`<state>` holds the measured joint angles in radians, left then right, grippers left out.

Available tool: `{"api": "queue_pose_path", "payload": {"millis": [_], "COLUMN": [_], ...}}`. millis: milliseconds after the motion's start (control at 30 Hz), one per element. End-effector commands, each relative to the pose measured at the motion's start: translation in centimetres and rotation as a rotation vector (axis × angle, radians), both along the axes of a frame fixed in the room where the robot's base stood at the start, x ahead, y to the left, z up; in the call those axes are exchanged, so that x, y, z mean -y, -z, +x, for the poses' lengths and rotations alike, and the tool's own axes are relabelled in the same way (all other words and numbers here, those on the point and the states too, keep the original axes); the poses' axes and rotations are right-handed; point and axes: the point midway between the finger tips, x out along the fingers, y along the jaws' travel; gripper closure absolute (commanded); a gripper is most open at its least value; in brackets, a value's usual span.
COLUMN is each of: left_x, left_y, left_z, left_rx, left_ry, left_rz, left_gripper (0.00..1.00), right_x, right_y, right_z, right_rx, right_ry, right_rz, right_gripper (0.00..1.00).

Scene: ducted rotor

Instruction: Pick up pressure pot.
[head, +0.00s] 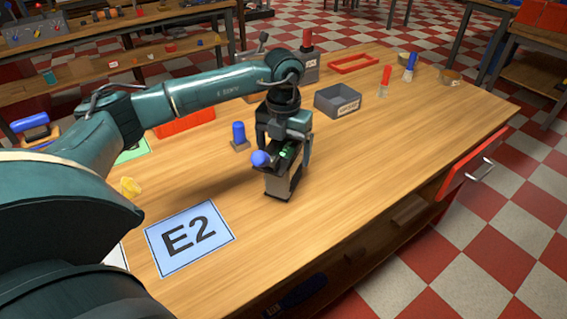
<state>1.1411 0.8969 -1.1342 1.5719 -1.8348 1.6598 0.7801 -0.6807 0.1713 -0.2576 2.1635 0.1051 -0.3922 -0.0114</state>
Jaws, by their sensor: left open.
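My left gripper (285,146) points down over the wooden table, open, with its fingers at the top of a grey box-like device (279,184). The device has a dark top with green spots and a blue round knob (261,158) at its left. It stands upright on the table. The gripper hides part of its top, and I cannot tell whether the fingers touch it. I cannot tell for sure which thing is the pressure pot; this device is the one at my gripper. My right gripper is not in view.
A blue-topped piece (239,134) stands close to the left of the gripper. An E2 card (190,238) lies in front left, and a grey labelled bin (337,101) behind right. A red drawer (474,166) sticks out at right. The table's right front is clear.

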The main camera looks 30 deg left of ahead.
Motion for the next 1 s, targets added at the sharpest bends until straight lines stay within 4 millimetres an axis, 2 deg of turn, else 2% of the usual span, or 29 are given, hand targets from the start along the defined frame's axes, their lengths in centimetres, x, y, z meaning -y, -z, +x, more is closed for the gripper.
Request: {"api": "queue_pose_path", "payload": {"millis": [133, 867, 1000], "left_x": [0.01, 0.01, 0.01], "left_y": [0.00, -0.05, -0.16], "left_z": [0.00, 0.00, 0.05], "left_rx": [0.000, 0.000, 0.002], "left_ry": [0.000, 0.000, 0.000], "left_rz": [0.000, 0.000, -0.001], "left_gripper": [0.14, 0.74, 0.75], "right_x": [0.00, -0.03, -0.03], "right_y": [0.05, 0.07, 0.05], "right_z": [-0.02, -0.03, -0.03], "right_rx": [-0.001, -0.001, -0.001], "right_ry": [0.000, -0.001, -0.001], "right_rz": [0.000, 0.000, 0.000], "right_gripper": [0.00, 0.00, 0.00]}}
